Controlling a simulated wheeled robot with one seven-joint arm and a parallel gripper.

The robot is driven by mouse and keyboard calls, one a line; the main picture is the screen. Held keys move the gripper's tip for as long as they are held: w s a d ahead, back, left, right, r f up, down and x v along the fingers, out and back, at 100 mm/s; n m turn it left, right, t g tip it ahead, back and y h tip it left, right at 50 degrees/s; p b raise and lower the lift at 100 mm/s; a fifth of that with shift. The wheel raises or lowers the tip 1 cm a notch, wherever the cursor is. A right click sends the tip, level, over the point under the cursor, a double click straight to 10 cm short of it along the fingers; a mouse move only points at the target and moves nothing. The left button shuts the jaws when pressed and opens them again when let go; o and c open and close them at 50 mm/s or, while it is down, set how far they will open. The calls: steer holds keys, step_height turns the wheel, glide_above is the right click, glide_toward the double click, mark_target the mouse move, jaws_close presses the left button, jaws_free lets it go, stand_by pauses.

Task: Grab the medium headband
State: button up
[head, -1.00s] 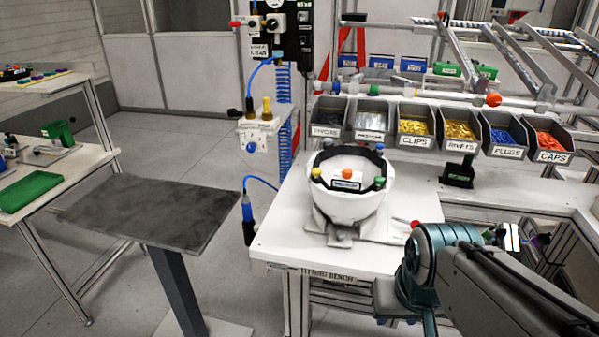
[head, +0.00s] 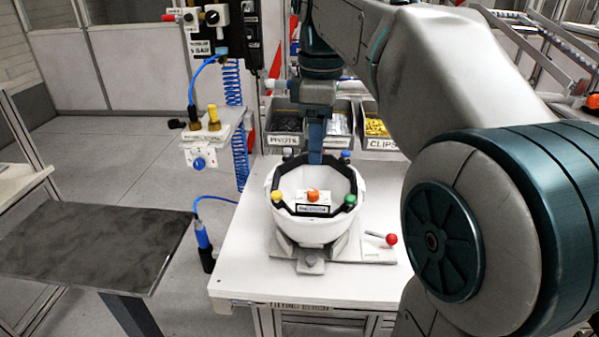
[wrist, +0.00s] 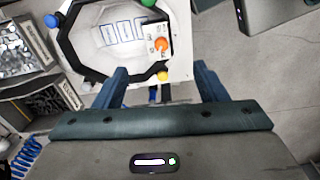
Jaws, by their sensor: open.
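A black angular band, which looks like the headband, lines the rim of a white helmet shell (head: 310,231) on the bench fixture. The black band (head: 353,180) carries blue, yellow and green knobs; I cannot read a size on it. An orange knob (head: 313,196) and a label sit at the shell's front. My gripper (head: 316,158) points down at the shell's back rim. In the wrist view, my open gripper (wrist: 162,72) has its fingers apart, and the black band (wrist: 66,52) lies ahead and to the left.
Part bins (head: 285,127) stand close behind the shell. A red-knobbed lever (head: 391,239) is at the fixture's right. A blue tool (head: 203,240) hangs at the bench's left edge. A grey-topped stand (head: 90,240) is farther left. Bare white bench (head: 245,275) lies front left.

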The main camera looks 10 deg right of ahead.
mark_target(313, 190)
steer(key=shift+n, duration=0.5)
steer(key=f, duration=0.5)
steer(key=w+f, duration=0.1)
steer(key=f, duration=0.1)
steer(key=shift+f+b, duration=0.2)
steer(key=shift+b, duration=0.15)
steer(key=shift+a+f, duration=0.1)
steer(key=shift+f, duration=2.55)
steer(key=c, duration=1.1)
